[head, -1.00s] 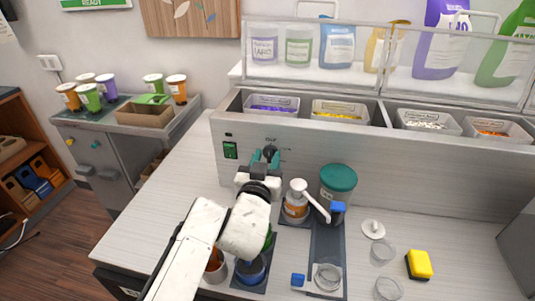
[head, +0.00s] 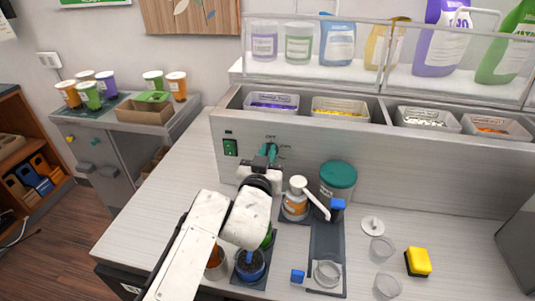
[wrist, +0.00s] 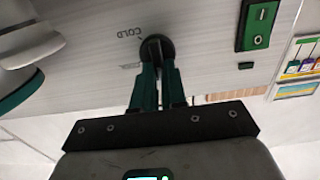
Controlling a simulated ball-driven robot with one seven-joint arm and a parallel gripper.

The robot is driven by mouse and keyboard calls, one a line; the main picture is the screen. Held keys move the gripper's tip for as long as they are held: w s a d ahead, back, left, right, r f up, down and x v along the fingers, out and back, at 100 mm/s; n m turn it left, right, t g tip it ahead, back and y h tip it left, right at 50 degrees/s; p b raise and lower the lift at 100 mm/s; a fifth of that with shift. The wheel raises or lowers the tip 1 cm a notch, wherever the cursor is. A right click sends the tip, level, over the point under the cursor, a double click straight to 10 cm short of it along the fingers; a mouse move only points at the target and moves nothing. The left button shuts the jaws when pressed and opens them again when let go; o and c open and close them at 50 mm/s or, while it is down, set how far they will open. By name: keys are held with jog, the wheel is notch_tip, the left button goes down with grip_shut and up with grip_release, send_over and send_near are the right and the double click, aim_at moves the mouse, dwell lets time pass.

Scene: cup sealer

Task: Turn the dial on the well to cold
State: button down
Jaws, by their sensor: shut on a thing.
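The dial (wrist: 157,46) is a round black knob on the light front panel of the well (head: 330,150). In the wrist view, which shows the panel upside down, the word COLD is printed just left of the dial. A second label below it is too blurred to read. My gripper (wrist: 158,68) has its green fingers shut on the dial, one on each side. In the head view, my gripper (head: 268,153) covers most of the dial, and the word OFF shows just above it.
A green switch (head: 230,148) is left of the dial. An amber pump bottle (head: 295,206) and a green-lidded jar (head: 338,178) stand to the right of my arm. A blue-topped container (head: 250,265) is below my arm. Clear cups and a yellow sponge (head: 418,262) lie farther right.

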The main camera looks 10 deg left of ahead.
jog(key=shift+m, duration=0.3)
jog(key=f+m+b, duration=0.1)
jog(key=m, duration=0.8)
jog(key=f+m+b, duration=0.1)
jog(key=m, duration=0.8)
jog(key=d+f+m+b, duration=0.1)
jog(key=m, duration=0.8)
jog(key=shift+b, duration=0.35)
jog(key=shift+m, duration=0.3)
jog(key=c, duration=1.2)
grip_release()
jog(key=shift+r, duration=0.1)
